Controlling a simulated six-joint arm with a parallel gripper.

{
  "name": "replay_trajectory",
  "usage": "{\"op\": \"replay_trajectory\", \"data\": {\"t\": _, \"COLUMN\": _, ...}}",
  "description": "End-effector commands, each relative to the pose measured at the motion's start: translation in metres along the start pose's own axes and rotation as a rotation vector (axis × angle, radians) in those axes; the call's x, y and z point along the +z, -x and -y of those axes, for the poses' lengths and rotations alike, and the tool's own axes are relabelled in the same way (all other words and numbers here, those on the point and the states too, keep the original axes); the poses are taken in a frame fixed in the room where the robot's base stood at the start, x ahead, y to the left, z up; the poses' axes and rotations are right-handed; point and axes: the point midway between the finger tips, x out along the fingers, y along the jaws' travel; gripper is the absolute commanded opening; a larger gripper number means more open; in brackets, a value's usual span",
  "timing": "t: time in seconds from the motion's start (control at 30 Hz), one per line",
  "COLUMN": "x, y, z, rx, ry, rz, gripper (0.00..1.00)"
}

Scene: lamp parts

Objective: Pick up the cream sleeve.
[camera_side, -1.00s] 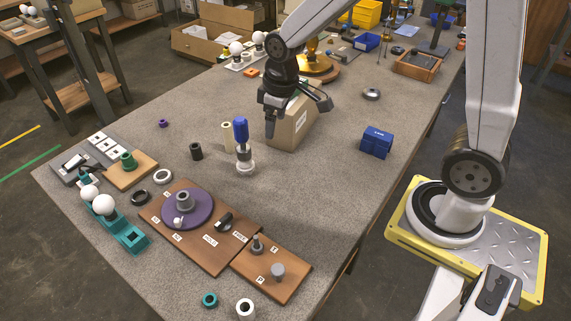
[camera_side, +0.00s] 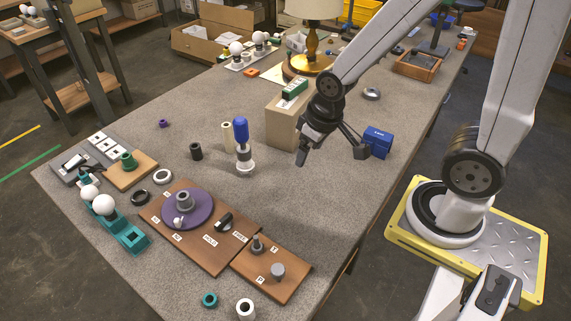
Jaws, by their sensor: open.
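The cream sleeve (camera_side: 227,136) stands upright on the grey table, just left of and behind a blue-handled tool (camera_side: 241,140). The tool partly overlaps its right side. My gripper (camera_side: 332,154) is open and empty, with its fingers spread wide. It hangs above the table to the right of the sleeve and well apart from it. Its right finger shows against the blue box; I cannot tell whether they touch.
A cardboard box (camera_side: 281,126) with a green item on top stands between my gripper and the sleeve. The blue box (camera_side: 379,138) is at right. A black sleeve (camera_side: 196,151) stands left of the cream one. Wooden boards (camera_side: 205,250) lie in front.

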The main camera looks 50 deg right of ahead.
Motion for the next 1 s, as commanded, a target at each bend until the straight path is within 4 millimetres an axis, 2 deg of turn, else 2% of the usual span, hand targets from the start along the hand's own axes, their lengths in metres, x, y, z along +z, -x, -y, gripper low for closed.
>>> {"op": "replay_trajectory", "data": {"t": 0.47, "x": -0.0002, "y": 0.0000, "z": -0.0001, "rx": 0.000, "ry": 0.001, "rz": 0.001, "gripper": 0.87}}
{"op": "replay_trajectory", "data": {"t": 0.5, "x": -0.0002, "y": 0.0000, "z": -0.0001, "rx": 0.000, "ry": 0.001, "rz": 0.001, "gripper": 0.77}}
{"op": "replay_trajectory", "data": {"t": 1.0, "x": -0.0025, "y": 0.0058, "z": 0.0000, "rx": 0.000, "ry": 0.001, "rz": -0.003, "gripper": 0.77}}
